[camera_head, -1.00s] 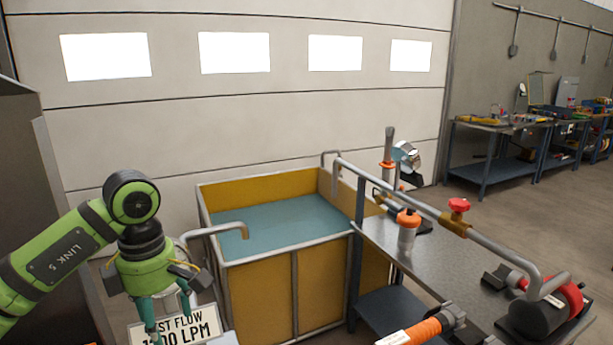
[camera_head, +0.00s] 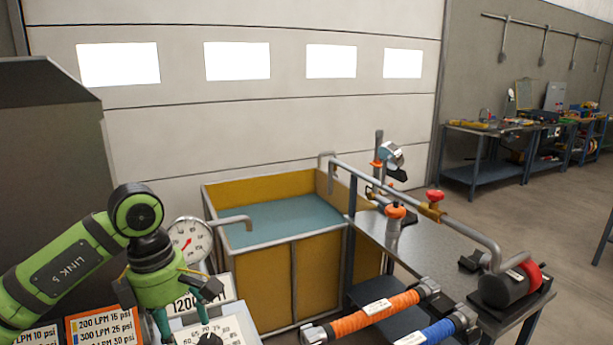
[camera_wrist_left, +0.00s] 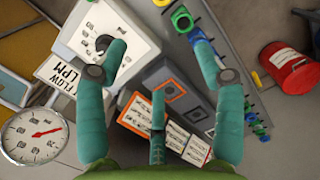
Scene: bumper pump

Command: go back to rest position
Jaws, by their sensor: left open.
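My left gripper (camera_head: 172,322) is at the lower left of the head view, above a panel with a gauge and placards. Its teal fingers are spread with nothing between them. In the left wrist view the open fingers (camera_wrist_left: 158,75) hang over the panel, with a white dial plate (camera_wrist_left: 108,38) behind the left finger. My right gripper is not in view.
A round gauge (camera_head: 190,241) stands beside my left gripper. A yellow-walled water tank (camera_head: 265,271) is at centre. A metal bench (camera_head: 428,242) carries a pump (camera_head: 508,286) and pipework. Orange (camera_head: 375,314) and blue (camera_head: 437,334) hoses lie in front. A red bucket (camera_wrist_left: 290,66) is on the floor.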

